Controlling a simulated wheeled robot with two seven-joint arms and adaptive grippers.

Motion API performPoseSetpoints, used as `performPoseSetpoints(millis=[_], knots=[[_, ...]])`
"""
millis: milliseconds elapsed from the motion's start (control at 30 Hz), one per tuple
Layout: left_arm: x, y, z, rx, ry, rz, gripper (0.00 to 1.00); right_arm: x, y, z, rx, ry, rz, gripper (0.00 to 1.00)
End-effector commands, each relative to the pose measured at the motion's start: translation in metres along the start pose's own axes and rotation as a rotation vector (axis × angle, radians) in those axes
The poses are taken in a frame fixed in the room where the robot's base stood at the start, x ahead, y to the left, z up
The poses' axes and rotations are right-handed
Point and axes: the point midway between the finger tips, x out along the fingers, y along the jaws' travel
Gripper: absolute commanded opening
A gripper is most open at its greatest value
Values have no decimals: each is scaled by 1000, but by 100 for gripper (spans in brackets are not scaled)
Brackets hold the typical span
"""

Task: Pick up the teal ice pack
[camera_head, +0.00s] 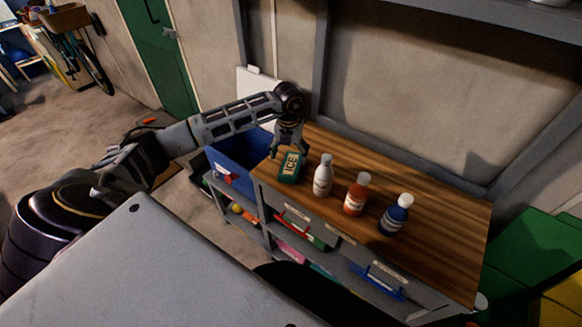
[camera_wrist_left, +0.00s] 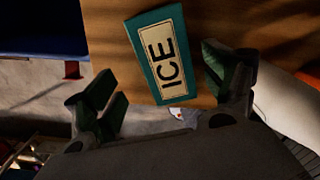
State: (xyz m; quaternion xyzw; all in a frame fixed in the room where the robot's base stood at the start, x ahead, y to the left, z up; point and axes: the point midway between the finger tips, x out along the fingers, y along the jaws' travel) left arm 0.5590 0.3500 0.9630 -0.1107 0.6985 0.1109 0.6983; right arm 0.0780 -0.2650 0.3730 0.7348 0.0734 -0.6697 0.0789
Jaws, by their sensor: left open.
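The teal ice pack (camera_head: 290,166) with a cream "ICE" label stands at the left end of the wooden counter top. My left gripper (camera_head: 289,150) is above and just behind it, fingers pointing down. In the left wrist view the ice pack (camera_wrist_left: 161,55) shows between and beyond the two open fingers of the gripper (camera_wrist_left: 160,90). The right finger looks close to the pack's edge; the left finger is farther from it. I cannot tell whether either touches. My right gripper is not in view.
A white bottle (camera_head: 323,176), a red-orange bottle (camera_head: 356,194) and a blue bottle (camera_head: 395,215) stand in a row right of the pack on the wooden counter (camera_head: 432,222). A blue bin (camera_head: 235,150) is left of the counter. The counter's back right is clear.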

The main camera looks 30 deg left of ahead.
Motion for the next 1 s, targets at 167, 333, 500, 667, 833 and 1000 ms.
performPoseSetpoints(millis=[167,333,500,667,833,1000], knots=[[0,0,0,0,0,0,84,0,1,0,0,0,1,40],[1,0,0,0,0,0,84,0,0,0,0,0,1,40],[10,-3,-1,1,2,-2,84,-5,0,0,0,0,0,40],[26,-7,-2,0,3,-1,84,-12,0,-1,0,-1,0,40],[44,-8,-2,-1,2,-1,84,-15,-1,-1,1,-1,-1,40],[52,-8,-2,-1,0,0,84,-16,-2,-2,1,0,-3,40]])
